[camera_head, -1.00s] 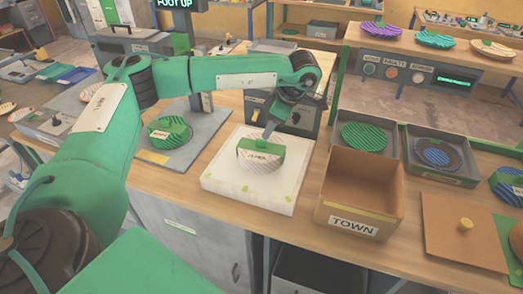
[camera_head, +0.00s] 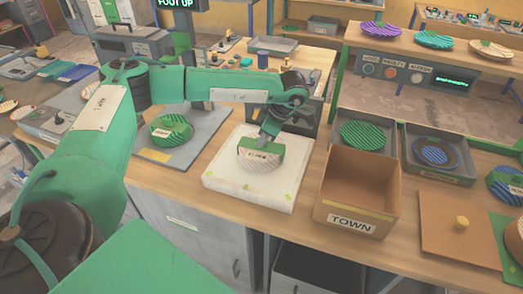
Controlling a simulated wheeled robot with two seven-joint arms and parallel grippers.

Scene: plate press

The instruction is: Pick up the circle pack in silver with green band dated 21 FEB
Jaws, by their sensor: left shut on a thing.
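A round silver pack with a green band and a pale label (camera_head: 262,164) is at the white block (camera_head: 228,186) in the middle of the counter. The label's print is too small to read surely. My left gripper (camera_head: 268,140) comes down from above and is shut on the upper edge of this pack. The pack's lower edge is at the block's top; I cannot tell whether it touches. My right gripper is not in view.
An open cardboard box marked TOWN (camera_head: 354,224) stands right of the block. A green round pack (camera_head: 172,131) lies on a grey plate to the left. Grey trays hold a green pack (camera_head: 363,135) and a blue one (camera_head: 434,152). A brown board (camera_head: 455,228) lies at the right.

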